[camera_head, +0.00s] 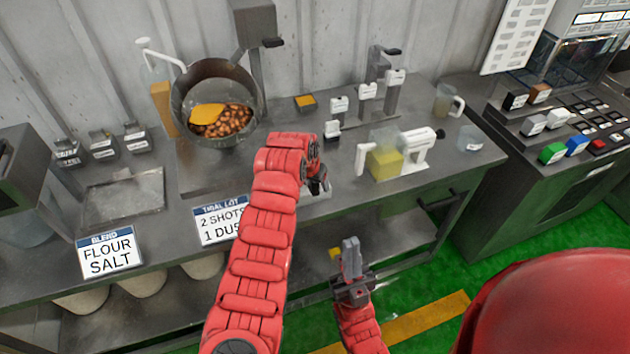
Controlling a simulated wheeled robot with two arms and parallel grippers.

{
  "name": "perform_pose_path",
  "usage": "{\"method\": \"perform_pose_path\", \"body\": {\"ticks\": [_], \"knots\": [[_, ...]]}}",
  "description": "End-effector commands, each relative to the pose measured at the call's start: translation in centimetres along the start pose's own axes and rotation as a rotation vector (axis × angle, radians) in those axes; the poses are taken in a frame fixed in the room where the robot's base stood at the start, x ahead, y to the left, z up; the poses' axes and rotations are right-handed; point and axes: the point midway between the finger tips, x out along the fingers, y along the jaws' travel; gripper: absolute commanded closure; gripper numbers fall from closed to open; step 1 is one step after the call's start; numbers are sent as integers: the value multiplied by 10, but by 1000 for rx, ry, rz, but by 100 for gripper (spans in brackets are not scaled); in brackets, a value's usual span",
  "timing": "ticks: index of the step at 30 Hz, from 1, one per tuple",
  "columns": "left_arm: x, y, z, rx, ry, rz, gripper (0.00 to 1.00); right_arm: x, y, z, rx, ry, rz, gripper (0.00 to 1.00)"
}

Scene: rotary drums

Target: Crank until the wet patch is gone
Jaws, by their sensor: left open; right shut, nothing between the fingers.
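A round metal drum (178,98) is tilted open toward me on the left part of the bench. Brown nut-like pieces (236,120) lie in it, with a smooth orange patch (207,113) over their left side. A grey housing (254,22) stands behind it, with a dark handle (274,43) sticking out to the right. My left gripper (319,186) is open and empty over the bench, right of and nearer than the drum. My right gripper (350,246) is shut and empty in front of the bench's front edge. Neither touches the drum or handle.
A pump bottle (160,92) stands left of the drum. A white device with a yellow block (385,163) sits right of my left gripper. Small labelled dispensers (340,105) and a jug (446,101) stand behind. A sign (220,219) hangs on the front edge.

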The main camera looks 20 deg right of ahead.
Motion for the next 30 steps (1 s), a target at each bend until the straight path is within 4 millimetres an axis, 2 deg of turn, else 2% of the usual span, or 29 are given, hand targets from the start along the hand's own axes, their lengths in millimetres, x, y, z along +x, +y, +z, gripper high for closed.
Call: {"method": "perform_pose_path", "body": {"ticks": [5,15,16,30], "knots": [[0,0,0,0,0,0,38,0,0,0,0,0,0,100],[0,0,0,-1,0,0,97,0,0,0,0,0,0,100],[0,0,0,-1,0,0,100,0,0,0,0,0,0,100],[0,0,0,-1,1,0,100,0,0,0,0,0,0,100]]}}
